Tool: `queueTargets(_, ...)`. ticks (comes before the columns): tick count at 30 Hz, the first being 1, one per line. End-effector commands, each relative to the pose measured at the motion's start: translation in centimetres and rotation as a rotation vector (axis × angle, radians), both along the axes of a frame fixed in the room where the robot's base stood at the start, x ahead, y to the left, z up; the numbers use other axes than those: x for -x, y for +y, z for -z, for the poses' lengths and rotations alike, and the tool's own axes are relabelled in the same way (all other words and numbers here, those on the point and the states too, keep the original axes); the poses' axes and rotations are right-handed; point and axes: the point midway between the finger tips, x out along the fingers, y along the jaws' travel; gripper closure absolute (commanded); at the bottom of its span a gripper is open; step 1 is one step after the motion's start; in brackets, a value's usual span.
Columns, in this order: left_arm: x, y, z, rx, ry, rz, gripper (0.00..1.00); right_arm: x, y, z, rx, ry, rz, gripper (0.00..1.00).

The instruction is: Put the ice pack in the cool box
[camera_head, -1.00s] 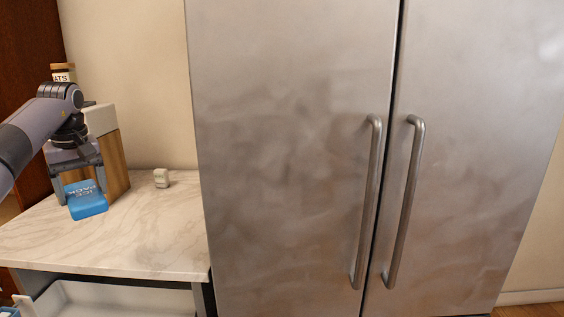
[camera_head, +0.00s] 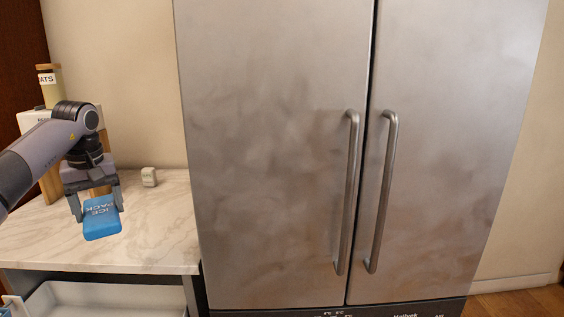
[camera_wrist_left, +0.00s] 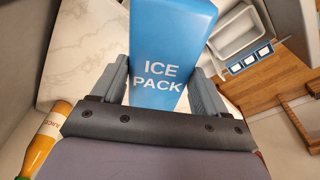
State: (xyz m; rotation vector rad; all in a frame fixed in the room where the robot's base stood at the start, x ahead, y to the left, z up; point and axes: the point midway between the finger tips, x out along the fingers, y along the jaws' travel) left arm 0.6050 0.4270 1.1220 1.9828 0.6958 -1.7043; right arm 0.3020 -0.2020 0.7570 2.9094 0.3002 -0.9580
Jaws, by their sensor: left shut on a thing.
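The blue ice pack (camera_head: 102,219), with white lettering, is in my left gripper (camera_head: 97,207) in the head view. The gripper is shut on it, and the pack appears held above the marble counter (camera_head: 150,235). In the left wrist view the ice pack (camera_wrist_left: 168,60) sits between the two fingers of my left gripper (camera_wrist_left: 165,88). I cannot make out a cool box in these frames. My right gripper does not show.
A steel fridge (camera_head: 270,150) with two long handles fills the middle. A small whitish object (camera_head: 149,177) stands at the counter's back. A white bin (camera_head: 100,300) is below the counter. A juice bottle (camera_wrist_left: 45,140) shows in the left wrist view.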

Motion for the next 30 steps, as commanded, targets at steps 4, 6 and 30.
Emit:
queueTargets(4,0.5,-3.0,1.8,-0.001,0.002,0.089,0.69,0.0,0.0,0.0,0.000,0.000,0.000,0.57)
queueTargets(6,0.9,-4.4,2.7,-0.001,0.002,0.129,0.69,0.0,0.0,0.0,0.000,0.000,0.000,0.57)
queueTargets(30,14.2,-19.2,12.2,0.001,0.001,0.593,0.69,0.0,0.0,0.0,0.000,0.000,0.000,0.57)
